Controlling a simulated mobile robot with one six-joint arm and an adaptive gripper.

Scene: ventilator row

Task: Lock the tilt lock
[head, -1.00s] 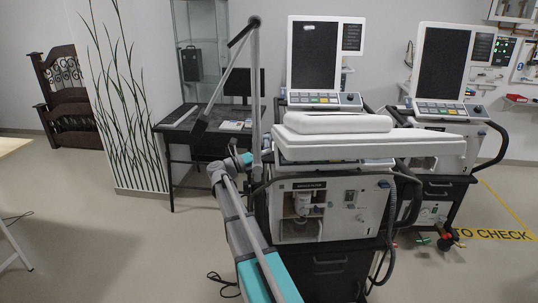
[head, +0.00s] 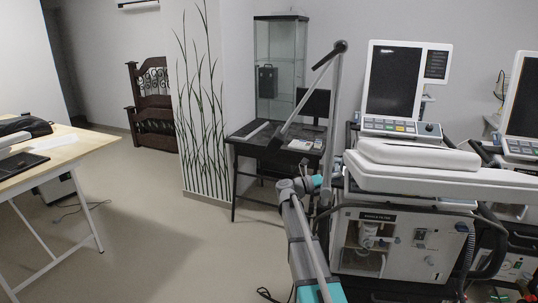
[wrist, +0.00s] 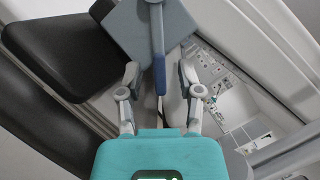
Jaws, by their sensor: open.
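In the wrist view, my gripper (wrist: 160,82) is open, with one finger on each side of a slim lever with a blue grip (wrist: 159,75). The lever runs down from the top of the picture in front of a square grey plate (wrist: 130,30). It looks like the tilt lock, but no label shows. I cannot tell whether the fingers touch it. In the head view, my arm reaches up beside the left side of the near ventilator (head: 390,242); the lever cannot be made out there.
The ventilator has a screen (head: 393,79) and a white top shelf (head: 440,180). A thin jointed support arm (head: 305,98) rises beside it. A second ventilator (head: 524,95) stands at right. A dark desk (head: 250,138) is behind, a wooden table (head: 62,155) at left.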

